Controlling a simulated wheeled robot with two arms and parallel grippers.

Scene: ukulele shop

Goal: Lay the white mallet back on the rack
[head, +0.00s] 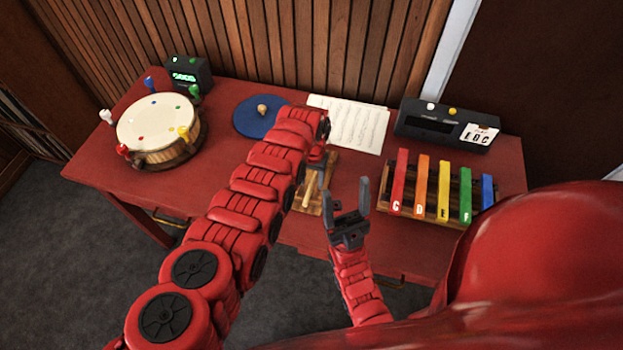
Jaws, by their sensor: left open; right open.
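A wooden rack (330,172) lies on the red table, partly behind my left arm. A pale stick (309,190), which looks like a mallet handle, lies at the rack; its head is not clear, so I cannot tell whether it is the white mallet. My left arm reaches across the table and its wrist bends down over the rack; its gripper fingers are hidden behind the arm. My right gripper (347,205) is open and empty, fingers pointing up the picture, just right of the rack.
A drum (158,133) with coloured pegs stands at left by a small green-lit box (188,75). A blue round pad (247,120) bears a tan knob (262,109). Sheet music (355,122), a dark device (440,125) and coloured chime bars (422,190) fill the right.

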